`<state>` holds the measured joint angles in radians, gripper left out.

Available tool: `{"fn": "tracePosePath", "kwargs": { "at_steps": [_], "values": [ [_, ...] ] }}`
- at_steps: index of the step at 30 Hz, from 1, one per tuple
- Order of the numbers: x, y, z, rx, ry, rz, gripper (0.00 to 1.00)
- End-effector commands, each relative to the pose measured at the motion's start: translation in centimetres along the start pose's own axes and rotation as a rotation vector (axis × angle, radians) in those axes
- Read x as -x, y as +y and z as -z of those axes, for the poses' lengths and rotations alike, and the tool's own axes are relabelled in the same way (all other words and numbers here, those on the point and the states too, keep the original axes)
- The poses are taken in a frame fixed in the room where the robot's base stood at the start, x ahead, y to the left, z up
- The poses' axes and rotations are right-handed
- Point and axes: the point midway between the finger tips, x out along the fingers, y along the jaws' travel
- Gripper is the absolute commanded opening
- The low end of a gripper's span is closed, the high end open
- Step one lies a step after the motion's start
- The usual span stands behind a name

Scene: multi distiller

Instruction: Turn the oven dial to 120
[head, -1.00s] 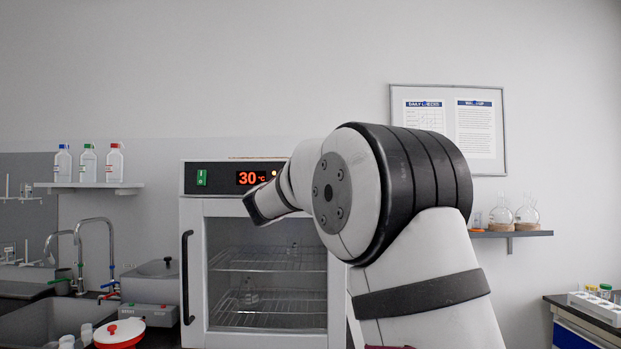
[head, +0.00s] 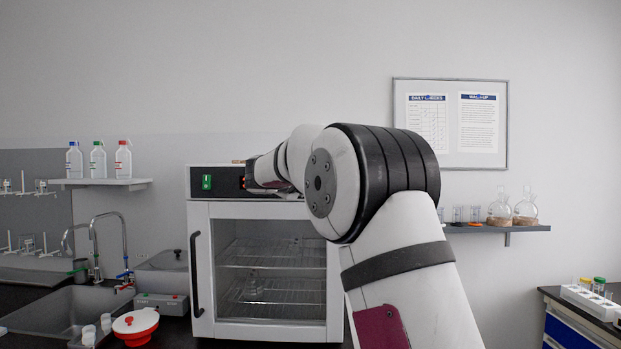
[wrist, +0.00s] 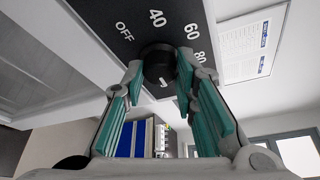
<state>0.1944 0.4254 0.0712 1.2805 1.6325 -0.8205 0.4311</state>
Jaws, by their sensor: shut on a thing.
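The oven (head: 200,260) is a white cabinet with a glass door and a dark control panel across its top. Its green switch (head: 207,182) shows, but my arm covers most of the display and the dial in the head view. In the wrist view the black round dial (wrist: 158,66) sits on the dark panel with a white mark low on its face. OFF, 40, 60 and 80 are readable around it; 120 is not visible. My gripper (wrist: 160,72) has its teal-padded fingers on either side of the dial, shut on it.
The oven door is closed, with a black handle (head: 195,275) at its left. A sink (head: 65,310) and a red-and-white container (head: 136,325) stand to the left. A shelf with flasks (head: 500,210) is on the wall at right.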

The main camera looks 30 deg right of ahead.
Motion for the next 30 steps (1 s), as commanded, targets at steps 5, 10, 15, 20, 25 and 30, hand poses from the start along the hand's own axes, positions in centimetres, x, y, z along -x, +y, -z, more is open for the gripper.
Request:
{"fn": "tracePosePath", "kwargs": {
  "at_steps": [5,10,15,20,25,30],
  "values": [
    [-0.01,-0.48,0.14,-0.133,0.002,-0.054,0.00],
    [-0.07,-0.50,0.19,-0.232,0.002,-0.095,0.00],
    [-0.08,-0.47,0.18,-0.300,0.002,-0.123,0.00],
    [-0.13,-0.43,0.18,-0.334,0.001,-0.137,0.00],
    [-0.16,-0.38,0.19,-0.348,0.002,-0.142,0.00],
    [-0.17,-0.35,0.19,-0.350,0.002,-0.143,0.00]
  ]
}}
